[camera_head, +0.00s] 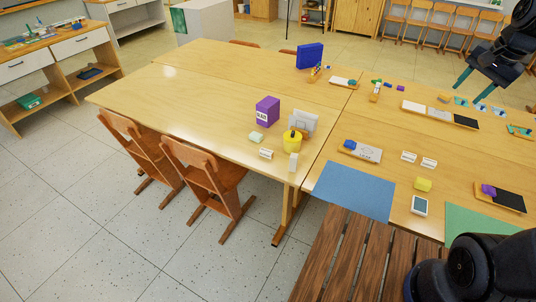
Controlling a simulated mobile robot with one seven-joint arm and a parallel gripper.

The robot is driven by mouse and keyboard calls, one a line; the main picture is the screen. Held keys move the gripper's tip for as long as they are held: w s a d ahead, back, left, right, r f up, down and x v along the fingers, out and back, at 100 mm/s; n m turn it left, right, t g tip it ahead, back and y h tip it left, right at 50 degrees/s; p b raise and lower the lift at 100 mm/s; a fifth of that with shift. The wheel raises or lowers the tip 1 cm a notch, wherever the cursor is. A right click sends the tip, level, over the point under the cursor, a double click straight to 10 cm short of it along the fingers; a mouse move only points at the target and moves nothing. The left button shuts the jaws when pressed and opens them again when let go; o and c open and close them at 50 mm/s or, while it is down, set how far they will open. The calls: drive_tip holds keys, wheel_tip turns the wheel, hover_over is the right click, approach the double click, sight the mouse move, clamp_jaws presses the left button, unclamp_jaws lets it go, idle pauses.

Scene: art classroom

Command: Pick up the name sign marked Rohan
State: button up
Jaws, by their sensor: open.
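Small white folded signs stand on the tables. One white sign (266,153) is near the front edge of the left table. Two more, a left sign (408,156) and a right sign (428,162), stand side by side on the right table. Their lettering is too small to read, so I cannot tell which one is marked Rohan. My gripper (472,94) is at the upper right, with teal fingers spread apart and nothing between them. It is above the far part of the right table, apart from the signs.
A purple box (267,110), a yellow bucket (292,143) and a white block (293,162) stand near the left sign. A tray (368,153), a yellow block (423,184) and a blue mat (353,190) surround the right pair. Two chairs (205,174) stand left. The left table's middle is clear.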

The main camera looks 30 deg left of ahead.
drive_tip(key=w+a+f+m+g, duration=0.15)
drive_tip(key=w+a+f, duration=0.25)
drive_tip(key=a, duration=0.6)
drive_tip(key=w+a+f+m, duration=0.3)
drive_tip(key=a+f, duration=0.1)
drive_tip(key=a, duration=0.6)
drive_tip(key=w+a+f+m+g, duration=0.1)
drive_tip(key=w+a+f+m, duration=0.25)
drive_tip(key=a, duration=0.65)
drive_tip(key=m+h, duration=0.2)
drive_tip(key=m, duration=0.3)
hover_over(266, 150)
wheel_tip(266, 150, down, 25)
drive_tip(key=shift+d+f, duration=0.1)
drive_tip(key=shift+f, duration=4.9)
clamp_jaws()
drive_tip(key=shift+r, duration=0.15)
